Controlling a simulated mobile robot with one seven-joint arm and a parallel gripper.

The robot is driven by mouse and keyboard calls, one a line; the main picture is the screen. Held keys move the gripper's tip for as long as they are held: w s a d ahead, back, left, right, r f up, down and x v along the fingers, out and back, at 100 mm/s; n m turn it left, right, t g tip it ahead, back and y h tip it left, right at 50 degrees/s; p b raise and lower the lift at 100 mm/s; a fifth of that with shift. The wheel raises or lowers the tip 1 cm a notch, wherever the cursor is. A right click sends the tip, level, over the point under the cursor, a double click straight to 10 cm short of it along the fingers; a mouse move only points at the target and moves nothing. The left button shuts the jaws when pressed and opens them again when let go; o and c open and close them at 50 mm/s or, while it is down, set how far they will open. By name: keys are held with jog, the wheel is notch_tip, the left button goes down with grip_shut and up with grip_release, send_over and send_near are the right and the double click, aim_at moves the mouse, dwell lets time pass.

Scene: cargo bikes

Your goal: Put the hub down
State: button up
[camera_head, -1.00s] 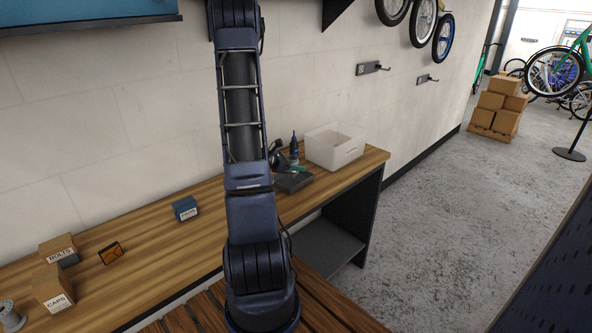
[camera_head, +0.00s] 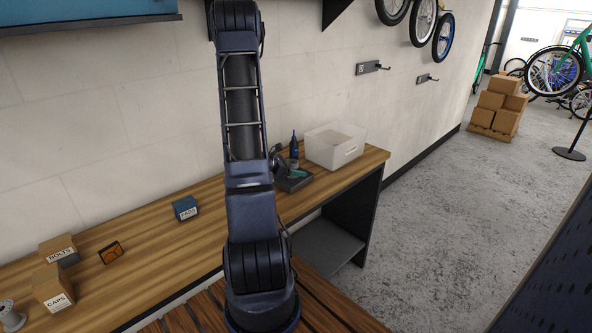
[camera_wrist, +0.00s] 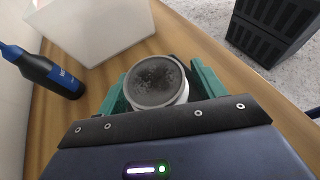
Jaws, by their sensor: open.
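The hub (camera_wrist: 155,80) shows in the wrist view as a round, pale-rimmed piece with a dark speckled grey top. It sits between the green fingers of my gripper (camera_wrist: 163,86). The fingers are apart, one on each side of it; whether either touches it I cannot tell. Its underside is hidden. In the head view my gripper (camera_head: 296,174) is low over a dark tray (camera_head: 297,184) on the workbench (camera_head: 150,222), partly hidden by my arm. The hub cannot be made out there.
A white bin (camera_head: 335,150) and a dark blue bottle (camera_head: 294,147) stand close to the tray. They also show in the wrist view, the bin (camera_wrist: 95,28) and bottle (camera_wrist: 45,72). Boxes marked PADS (camera_head: 185,208), BOLTS (camera_head: 58,249) and CAPS (camera_head: 53,288) stand farther left.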

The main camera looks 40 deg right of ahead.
jog(key=v, duration=1.2)
jog(key=s+a+r+m+t+y, duration=0.3)
jog(key=a+r, duration=0.4)
jog(key=a, duration=0.4)
jog(key=s+a+r+m+t+y, duration=0.3)
jog(key=s+a+r+m+y, duration=0.2)
jog(key=a, duration=0.6)
jog(key=s+a+r+m+t+y, duration=0.3)
jog(key=s+a+r+m+y, duration=0.1)
jog(key=a+r, duration=0.5)
jog(key=shift+s+a+r+m+t, duration=0.3)
jog(key=shift+s+a+m, duration=0.5)
jog(key=shift+a, duration=0.4)
